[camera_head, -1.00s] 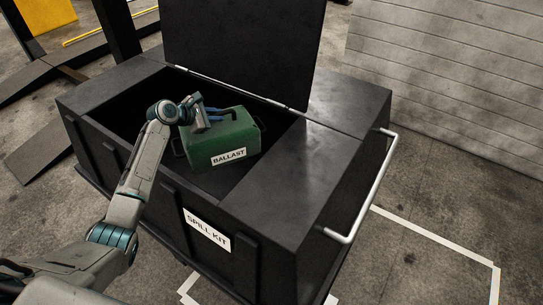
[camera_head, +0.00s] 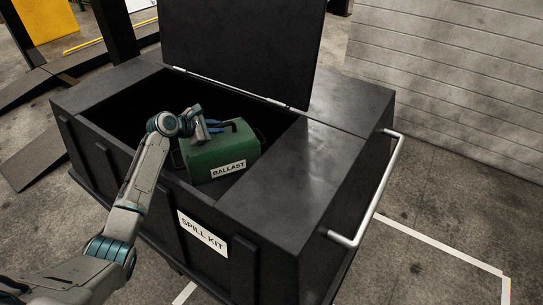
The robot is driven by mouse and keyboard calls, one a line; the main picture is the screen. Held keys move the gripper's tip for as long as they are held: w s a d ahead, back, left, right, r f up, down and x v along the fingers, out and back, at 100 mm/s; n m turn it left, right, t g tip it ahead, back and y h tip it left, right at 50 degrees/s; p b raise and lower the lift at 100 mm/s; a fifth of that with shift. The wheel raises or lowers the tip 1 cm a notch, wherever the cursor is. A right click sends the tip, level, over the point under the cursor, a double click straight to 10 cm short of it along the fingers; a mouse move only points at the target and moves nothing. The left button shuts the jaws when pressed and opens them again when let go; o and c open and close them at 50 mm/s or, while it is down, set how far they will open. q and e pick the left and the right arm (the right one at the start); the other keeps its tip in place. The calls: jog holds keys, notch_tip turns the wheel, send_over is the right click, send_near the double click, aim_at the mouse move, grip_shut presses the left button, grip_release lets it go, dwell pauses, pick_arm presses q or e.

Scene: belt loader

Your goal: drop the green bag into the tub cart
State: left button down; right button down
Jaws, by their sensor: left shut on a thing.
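The green bag (camera_head: 222,153) carries a white "BALLAST" label and hangs in the opening of the black tub cart (camera_head: 300,185), whose front bears a "SPILL KIT" label. My left gripper (camera_head: 212,127) is shut on the bag at its top, by the handle. The fingertips are partly hidden. The bag's lower part is close to the cart's front rim; I cannot tell whether it touches the cart. My right gripper is out of view.
The cart's lid (camera_head: 240,50) stands open at the back. A metal push handle (camera_head: 375,190) sticks out on the right side. A grey slatted wall (camera_head: 450,80) stands behind on the right. White lines mark the concrete floor.

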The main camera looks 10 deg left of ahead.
pick_arm(q)
jog(key=c, duration=1.3)
grip_release()
jog(key=shift+r, duration=0.3)
jog(key=shift+s+f, duration=0.2)
jog(key=shift+f, duration=0.1)
jog(key=b+v, duration=0.2)
jog(key=v, duration=0.7)
jog(key=shift+r, duration=0.15)
jog(key=shift+b+v, duration=0.35)
jog(key=shift+v, duration=0.55)
jog(key=shift+r, duration=0.1)
